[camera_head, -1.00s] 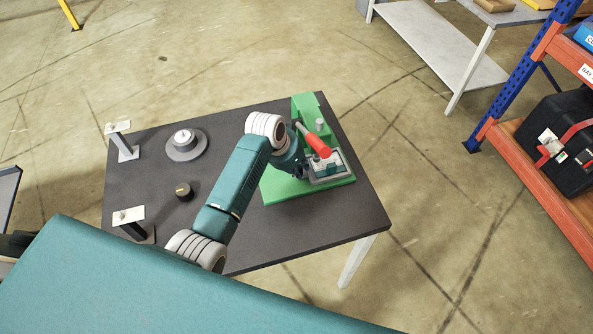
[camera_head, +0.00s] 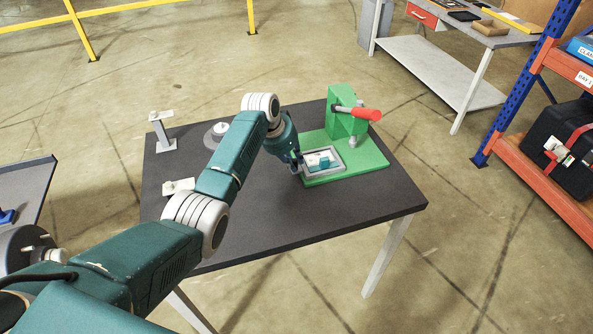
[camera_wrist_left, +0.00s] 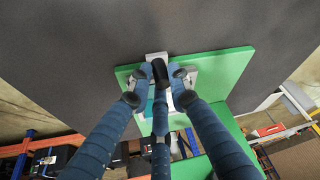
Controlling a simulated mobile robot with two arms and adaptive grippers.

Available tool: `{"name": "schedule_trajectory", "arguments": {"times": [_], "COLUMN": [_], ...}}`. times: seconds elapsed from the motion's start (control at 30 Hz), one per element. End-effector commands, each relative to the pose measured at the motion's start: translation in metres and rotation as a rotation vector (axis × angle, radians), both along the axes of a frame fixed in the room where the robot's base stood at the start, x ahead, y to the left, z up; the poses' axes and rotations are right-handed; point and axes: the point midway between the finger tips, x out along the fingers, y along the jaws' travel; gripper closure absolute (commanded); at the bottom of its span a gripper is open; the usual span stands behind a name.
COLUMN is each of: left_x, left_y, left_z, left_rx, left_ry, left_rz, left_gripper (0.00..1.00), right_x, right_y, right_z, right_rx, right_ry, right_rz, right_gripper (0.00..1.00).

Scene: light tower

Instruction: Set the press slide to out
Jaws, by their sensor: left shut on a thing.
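The green press (camera_head: 345,112) stands on the right part of the dark table, its lever with a red handle (camera_head: 366,114) pointing right. The press slide (camera_head: 340,157), a light grey frame with a teal piece inside, lies near the left end of the green base. My left gripper (camera_head: 297,163) is at the slide's left end, shut on it. In the left wrist view the gripper (camera_wrist_left: 158,78) closes over a pale tab (camera_wrist_left: 156,57) at the base's edge. The fingers hide most of the slide there. My right gripper is not in view.
Metal stands (camera_head: 163,132) and a round grey disc (camera_head: 215,134) are on the table's left half. The table's (camera_head: 290,215) front is clear. A blue and orange shelf (camera_head: 528,170) holding a black case (camera_head: 560,145) stands right. A workbench (camera_head: 440,80) is behind.

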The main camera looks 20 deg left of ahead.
Motion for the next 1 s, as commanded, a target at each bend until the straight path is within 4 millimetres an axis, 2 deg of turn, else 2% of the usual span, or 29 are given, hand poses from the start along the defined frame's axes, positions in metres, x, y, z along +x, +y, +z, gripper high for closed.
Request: {"name": "schedule_trajectory", "arguments": {"times": [0.03, 0.2, 0.23, 0.3, 0.57, 0.67, 0.83, 1.0], "left_x": [0.004, 0.004, 0.004, 0.003, 0.001, 0.000, -0.007, -0.019], "left_y": [0.006, 0.006, 0.007, 0.006, 0.003, 0.003, 0.009, 0.017], "left_z": [0.005, 0.005, 0.005, 0.004, 0.002, 0.005, 0.025, 0.060], "left_rx": [0.008, 0.009, 0.009, 0.009, 0.005, 0.005, 0.005, 0.006], "left_ry": [-0.011, -0.012, -0.012, -0.012, -0.005, -0.006, -0.009, -0.009], "left_rz": [0.007, 0.008, 0.008, 0.008, 0.004, 0.004, 0.005, 0.006], "left_gripper": [1.00, 1.00, 0.76, 0.66, 0.66, 0.66, 0.66, 0.66], "right_x": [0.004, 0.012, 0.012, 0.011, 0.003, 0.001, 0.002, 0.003], "right_y": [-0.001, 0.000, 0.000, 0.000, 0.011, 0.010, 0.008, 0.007], "right_z": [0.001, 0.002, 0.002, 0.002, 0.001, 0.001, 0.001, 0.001], "right_rx": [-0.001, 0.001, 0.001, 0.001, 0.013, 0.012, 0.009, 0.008], "right_ry": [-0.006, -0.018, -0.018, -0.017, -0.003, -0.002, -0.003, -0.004], "right_rz": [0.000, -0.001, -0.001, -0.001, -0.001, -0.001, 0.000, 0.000], "right_gripper": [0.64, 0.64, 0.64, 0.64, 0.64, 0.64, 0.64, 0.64]}}
